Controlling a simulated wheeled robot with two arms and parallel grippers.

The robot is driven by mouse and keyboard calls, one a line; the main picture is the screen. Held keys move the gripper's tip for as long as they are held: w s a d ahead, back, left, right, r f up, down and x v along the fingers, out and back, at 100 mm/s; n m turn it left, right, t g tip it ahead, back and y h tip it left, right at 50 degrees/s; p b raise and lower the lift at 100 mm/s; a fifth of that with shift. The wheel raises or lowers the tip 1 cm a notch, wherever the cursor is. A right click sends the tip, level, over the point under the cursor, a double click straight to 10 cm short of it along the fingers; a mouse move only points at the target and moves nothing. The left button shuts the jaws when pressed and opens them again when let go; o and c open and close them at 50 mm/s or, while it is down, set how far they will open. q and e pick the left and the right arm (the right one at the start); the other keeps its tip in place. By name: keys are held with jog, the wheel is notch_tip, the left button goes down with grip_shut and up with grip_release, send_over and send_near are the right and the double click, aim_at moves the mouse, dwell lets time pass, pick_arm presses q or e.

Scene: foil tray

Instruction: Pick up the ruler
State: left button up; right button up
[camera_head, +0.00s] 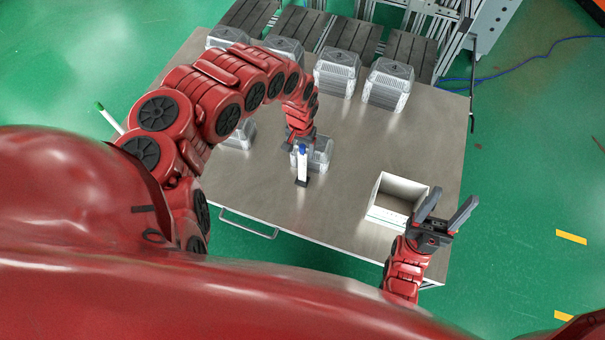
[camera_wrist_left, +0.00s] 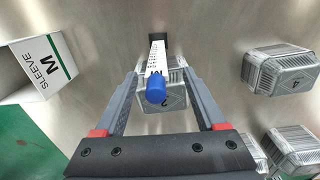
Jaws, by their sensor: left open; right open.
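The ruler (camera_head: 302,165) is a white strip with a blue end, standing upright on a small dark base on the metal table. In the left wrist view the ruler (camera_wrist_left: 157,58) shows printed marks, and its blue end points towards the camera. My left gripper (camera_head: 300,142) is open at the ruler's upper end. In the left wrist view its fingers (camera_wrist_left: 158,72) lie apart on either side of the ruler, with gaps; whether they touch it further down I cannot tell. My right gripper (camera_head: 449,207) is open and empty over the table's near right edge.
A foil tray (camera_wrist_left: 176,98) stands close behind the ruler. A white open box (camera_head: 402,184), marked SLEEVE M, stands to the right. More foil trays (camera_head: 388,85) line the far edge, and one is partly behind my left arm. The table's right middle is clear.

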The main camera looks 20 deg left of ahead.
pick_arm(q)
jog(key=f, duration=0.2)
jog(key=f+p, duration=0.1)
jog(key=f, duration=0.2)
jog(key=shift+d+f, duration=0.2)
jog(key=shift+f, duration=0.15)
grip_shut()
dwell(0.3)
dwell(1.1)
